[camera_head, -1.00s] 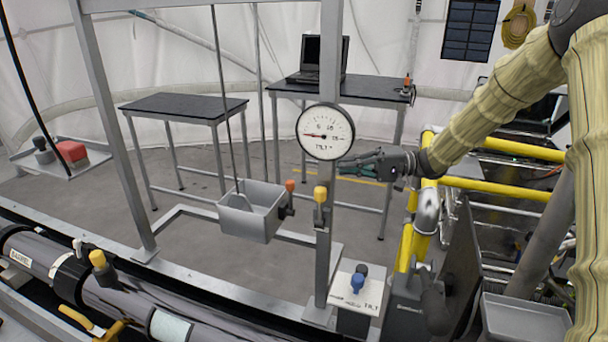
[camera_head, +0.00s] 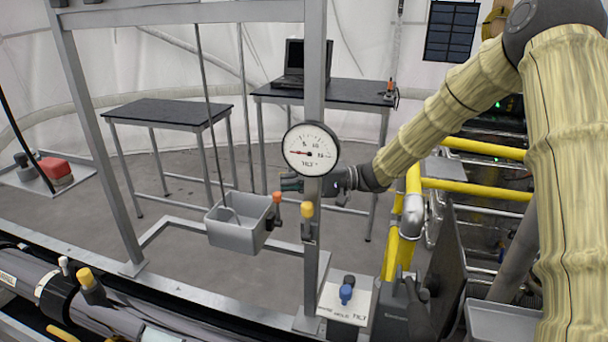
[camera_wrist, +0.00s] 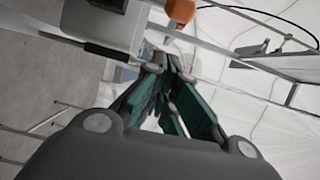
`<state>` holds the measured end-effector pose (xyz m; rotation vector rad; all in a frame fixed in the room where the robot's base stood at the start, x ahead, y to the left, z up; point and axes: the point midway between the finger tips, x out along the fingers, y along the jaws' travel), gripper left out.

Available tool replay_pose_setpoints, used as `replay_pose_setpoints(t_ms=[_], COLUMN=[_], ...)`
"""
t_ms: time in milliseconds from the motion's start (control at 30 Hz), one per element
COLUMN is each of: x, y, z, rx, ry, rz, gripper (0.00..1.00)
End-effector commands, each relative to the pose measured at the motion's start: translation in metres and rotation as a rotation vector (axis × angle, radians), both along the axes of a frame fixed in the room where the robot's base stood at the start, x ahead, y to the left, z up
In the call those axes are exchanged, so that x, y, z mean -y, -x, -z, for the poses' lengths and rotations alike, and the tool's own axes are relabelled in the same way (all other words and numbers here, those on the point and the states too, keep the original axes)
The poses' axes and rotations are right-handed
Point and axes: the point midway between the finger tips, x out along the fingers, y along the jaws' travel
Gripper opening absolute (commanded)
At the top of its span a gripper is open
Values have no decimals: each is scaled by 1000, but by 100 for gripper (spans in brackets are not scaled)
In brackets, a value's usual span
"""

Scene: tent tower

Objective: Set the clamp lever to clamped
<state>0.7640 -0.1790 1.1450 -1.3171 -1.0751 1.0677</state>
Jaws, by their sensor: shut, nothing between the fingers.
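Several knobbed levers are in view, and I cannot read which is the clamp lever. An orange-knobbed lever (camera_head: 277,198) is at the right side of the grey bucket (camera_head: 232,237). A yellow-knobbed lever (camera_head: 307,210) is on the upright post. Another yellow-knobbed lever (camera_head: 87,278) is on the barrel at lower left. My gripper (camera_head: 291,184) is shut and empty, its fingers passing behind the post, just above the orange knob in the picture. In the wrist view the closed fingertips (camera_wrist: 170,62) show below an orange knob (camera_wrist: 181,10); they look apart.
The post (camera_head: 312,255) with its round tilt dial (camera_head: 310,149) stands in front of my gripper. A thin rod rises from the bucket. A box with a blue knob (camera_head: 346,294) is at the post's foot. Yellow rails (camera_head: 470,190) lie to the right. Two dark tables stand behind.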

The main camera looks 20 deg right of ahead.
Motion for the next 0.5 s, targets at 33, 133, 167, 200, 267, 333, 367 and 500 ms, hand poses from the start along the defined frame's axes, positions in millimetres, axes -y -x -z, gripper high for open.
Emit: replay_pose_setpoints(t_ms=[33, 133, 167, 200, 267, 333, 367, 500], x=[-3, -7, -7, -8, -9, -10, -10, -10], y=[6, 15, 17, 19, 21, 23, 23, 23], z=[-3, -2, -1, -1, 0, 0, 0, 0], rx=[0, -1, 0, 0, 1, 1, 1, 2], ry=[-1, -1, -1, -1, 0, 0, 0, 0], rz=[-1, -1, 0, 0, 0, 0, 0, 0], gripper=[0, 0, 0, 0, 0, 0, 0, 0])
